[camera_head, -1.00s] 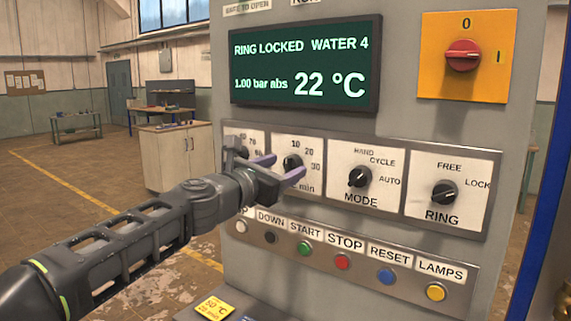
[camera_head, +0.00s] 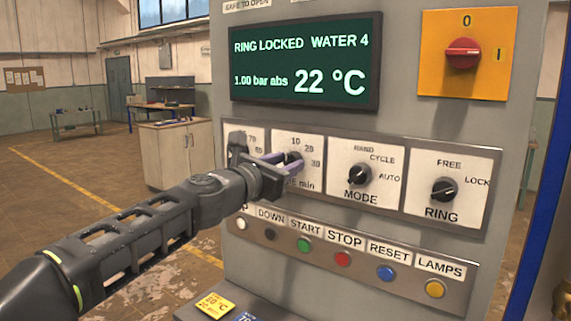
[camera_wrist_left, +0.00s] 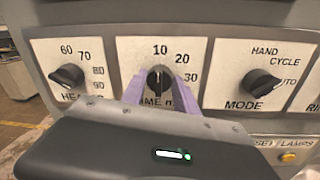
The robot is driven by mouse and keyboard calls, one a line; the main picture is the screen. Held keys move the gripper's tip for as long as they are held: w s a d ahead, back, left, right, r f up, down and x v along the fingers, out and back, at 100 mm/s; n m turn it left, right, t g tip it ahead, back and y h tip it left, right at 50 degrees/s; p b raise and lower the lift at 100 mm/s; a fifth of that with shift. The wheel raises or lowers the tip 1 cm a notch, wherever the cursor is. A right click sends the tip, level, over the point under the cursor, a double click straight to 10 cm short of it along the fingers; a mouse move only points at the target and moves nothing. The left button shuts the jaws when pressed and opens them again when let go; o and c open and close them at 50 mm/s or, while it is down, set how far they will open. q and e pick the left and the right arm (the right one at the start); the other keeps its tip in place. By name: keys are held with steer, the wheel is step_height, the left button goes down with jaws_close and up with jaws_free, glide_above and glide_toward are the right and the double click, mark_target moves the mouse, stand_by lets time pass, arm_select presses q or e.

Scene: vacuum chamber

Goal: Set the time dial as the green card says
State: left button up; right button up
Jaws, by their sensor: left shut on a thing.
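The time dial (camera_wrist_left: 159,80) is a black knob on a white plate marked 10, 20, 30 in the left wrist view. My left gripper (camera_wrist_left: 160,92) has its purple fingers on either side of this knob and is shut on it. In the head view the left gripper (camera_head: 284,163) reaches the dial from the left and partly covers it. The knob's pointer seems to stand near 10. My right gripper is out of view.
The heat dial (camera_wrist_left: 67,77) is to the left, the mode dial (camera_head: 359,174) and ring dial (camera_head: 444,190) to the right. Coloured buttons (camera_head: 342,261) run below. The screen (camera_head: 305,62) reads RING LOCKED, WATER 4, 22 °C. A red switch (camera_head: 462,53) is above right.

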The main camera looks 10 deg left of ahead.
arm_select(q)
jaws_close()
steer(key=shift+m, duration=0.3)
steer(key=m+b, duration=0.3)
steer(key=m, duration=0.3)
steer(key=m+h+b, duration=0.1)
steer(key=m+b, duration=0.3)
steer(key=m, duration=0.2)
steer(key=m+b, duration=0.4)
steer(key=m, duration=0.2)
steer(key=shift+f+h, duration=0.4)
steer(key=shift+m, duration=0.3)
